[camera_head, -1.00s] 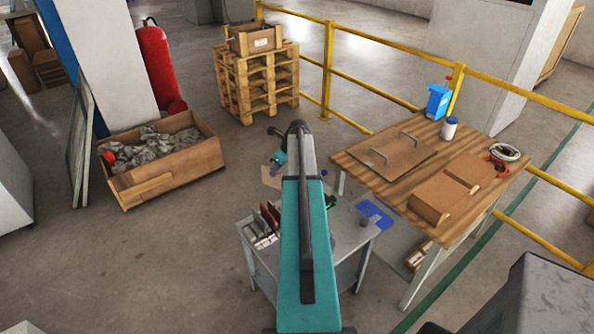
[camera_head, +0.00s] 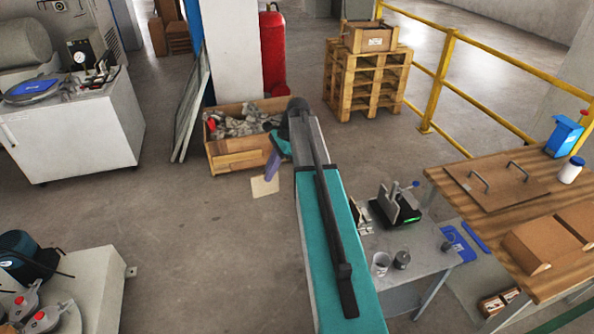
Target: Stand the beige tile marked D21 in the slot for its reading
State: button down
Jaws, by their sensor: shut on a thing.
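My gripper (camera_head: 272,167) hangs at the end of my raised arm, left of the arm's tip, in front of the wooden crate in the picture. It is shut on a flat beige tile (camera_head: 265,187), held in the air below the fingers. Any marking on the tile is too small to read. The grey table (camera_head: 434,262) is to the right of my arm. A slotted rack (camera_head: 359,222) on it is mostly hidden behind my arm, so its slots and labels cannot be made out.
A black device with a green light (camera_head: 398,207) and small cups (camera_head: 381,263) stand on the grey table. The wooden bench (camera_head: 448,185) is at right. A crate of rubble (camera_head: 238,157) stands behind the tile. A white cabinet (camera_head: 75,135) is at left. Open floor lies between.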

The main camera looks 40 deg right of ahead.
jog(key=s+a+r+n+g+b, duration=0.1)
jog(key=a+n, duration=0.4)
jog(key=a, duration=0.6)
jog(key=s+a+r+n+g+h+b, duration=0.1)
jog(key=s+a+r+n+g, duration=0.1)
jog(key=a, duration=1)
notch_tip(320, 180, up, 2)
jog(key=n+g, duration=0.1)
jog(key=n, duration=0.2)
jog(key=shift+a, duration=0.25)
jog(key=shift+d, duration=0.15)
